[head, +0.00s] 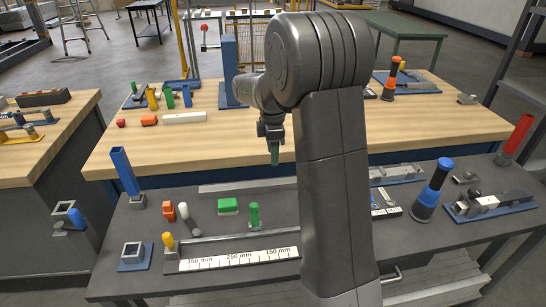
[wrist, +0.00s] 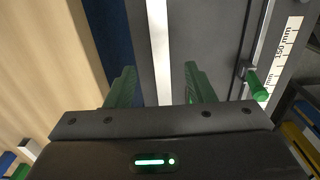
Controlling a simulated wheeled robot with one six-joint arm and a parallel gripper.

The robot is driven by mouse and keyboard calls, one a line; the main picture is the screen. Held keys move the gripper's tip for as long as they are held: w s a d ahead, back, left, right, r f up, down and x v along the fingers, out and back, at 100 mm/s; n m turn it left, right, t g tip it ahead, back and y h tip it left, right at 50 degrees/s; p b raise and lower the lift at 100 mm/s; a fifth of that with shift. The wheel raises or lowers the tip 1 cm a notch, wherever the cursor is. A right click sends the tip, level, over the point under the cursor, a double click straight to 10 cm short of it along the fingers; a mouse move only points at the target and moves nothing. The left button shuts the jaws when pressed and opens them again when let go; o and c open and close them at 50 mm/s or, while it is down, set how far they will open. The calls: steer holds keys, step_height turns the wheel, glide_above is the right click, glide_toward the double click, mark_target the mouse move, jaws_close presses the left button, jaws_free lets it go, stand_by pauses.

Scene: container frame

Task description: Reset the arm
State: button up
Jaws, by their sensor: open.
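My arm rises in the middle of the head view and bends over to the left. My gripper (head: 274,155) points down over the front edge of the wooden bench and shows small there. In the wrist view its two green fingers (wrist: 158,82) are spread apart with nothing between them. A pale metal strip on the dark table passes below the gap. My arm hides part of the dark table and of the wooden bench.
The dark table (head: 335,213) holds a green peg (head: 254,213), a green block (head: 228,206), a white ruler (head: 235,259), a blue post (head: 124,172) and a blue-topped cylinder (head: 432,190). The wooden bench (head: 240,150) behind has a clear front part.

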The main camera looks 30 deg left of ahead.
mark_target(273, 182)
step_height(273, 182, down, 13)
steer(key=shift+r, duration=2.3)
